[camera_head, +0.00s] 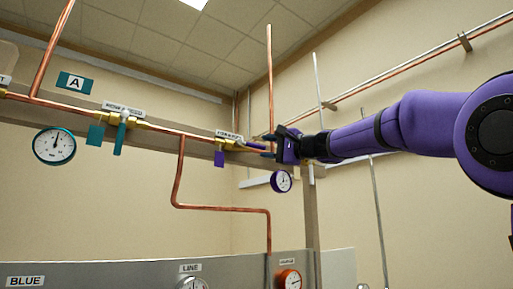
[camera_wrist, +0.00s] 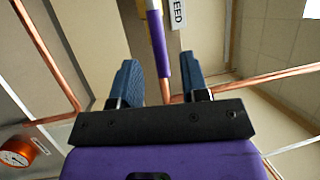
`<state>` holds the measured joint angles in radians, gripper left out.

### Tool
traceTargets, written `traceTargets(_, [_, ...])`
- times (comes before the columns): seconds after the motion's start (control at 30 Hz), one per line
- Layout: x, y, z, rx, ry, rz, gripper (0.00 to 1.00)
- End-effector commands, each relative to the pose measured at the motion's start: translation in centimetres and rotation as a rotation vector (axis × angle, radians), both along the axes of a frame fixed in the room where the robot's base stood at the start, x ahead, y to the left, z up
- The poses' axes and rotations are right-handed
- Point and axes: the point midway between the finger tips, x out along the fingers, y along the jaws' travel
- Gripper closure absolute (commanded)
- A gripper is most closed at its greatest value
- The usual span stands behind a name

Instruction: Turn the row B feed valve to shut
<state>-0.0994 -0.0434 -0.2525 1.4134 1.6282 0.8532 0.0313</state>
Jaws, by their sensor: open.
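A brass valve (camera_head: 229,145) with a purple lever (camera_head: 252,148) sits on the copper pipe, with a purple tag (camera_head: 219,159) hanging below it. The lever appears to lie roughly along the pipe. In the wrist view the purple lever (camera_wrist: 159,52) runs down between my two blue fingertips, beside a label (camera_wrist: 178,12) ending in "FEED". My gripper (camera_head: 267,146) is at the lever's free end; it also shows in the wrist view (camera_wrist: 160,68). It is open, with gaps on both sides of the lever. No row B sign is readable.
To the left, row A carries a teal sign (camera_head: 75,82), a teal valve lever (camera_head: 121,138) pointing down and a teal gauge (camera_head: 54,146). A purple gauge (camera_head: 281,181) hangs just below my gripper. A vertical copper pipe (camera_head: 270,80) rises close by. A grey panel (camera_head: 130,275) stands below.

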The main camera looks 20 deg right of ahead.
Motion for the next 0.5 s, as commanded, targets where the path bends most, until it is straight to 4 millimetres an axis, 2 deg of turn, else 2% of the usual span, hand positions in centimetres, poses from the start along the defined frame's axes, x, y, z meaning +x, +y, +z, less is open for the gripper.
traceTargets(0.2, [2.3, 2.0, 0.5, -0.001, -0.001, 0.000, 0.59])
traceTargets(0.5, [3.2, 2.8, 0.8, 0.000, 0.000, 0.000, 0.59])
